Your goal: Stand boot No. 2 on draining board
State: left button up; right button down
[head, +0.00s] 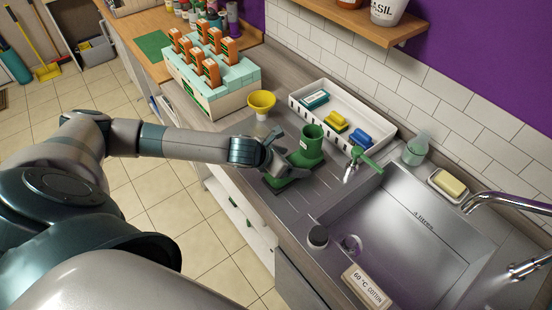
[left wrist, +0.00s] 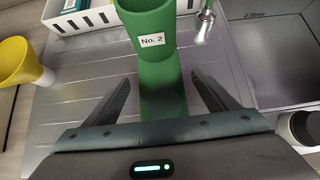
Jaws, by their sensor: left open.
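The green boot No. 2 (head: 311,139) stands upright on the grooved draining board (head: 318,192) left of the sink. In the left wrist view the boot (left wrist: 150,65) carries a white "No. 2" label on its shaft, and its foot points toward my gripper. My left gripper (head: 287,158) is open at the boot. In the left wrist view its two fingers (left wrist: 162,85) lie on either side of the boot's foot, with gaps visible. In the head view my gripper hides part of the foot; green shows below it (head: 281,184). My right gripper is not in view.
A white tray (head: 295,103) with coloured brushes or sponges stands behind the boot. A yellow funnel-like cup (head: 261,103) stands to the left. The sink (head: 400,230), a green-handled tap or brush (head: 364,158) and a dark-topped cup (head: 318,238) lie to the right.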

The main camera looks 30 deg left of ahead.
pick_arm(q)
jog(key=b+v, duration=0.2)
jog(key=v, duration=0.8)
jog(key=shift+b, duration=0.35)
dwell(0.3)
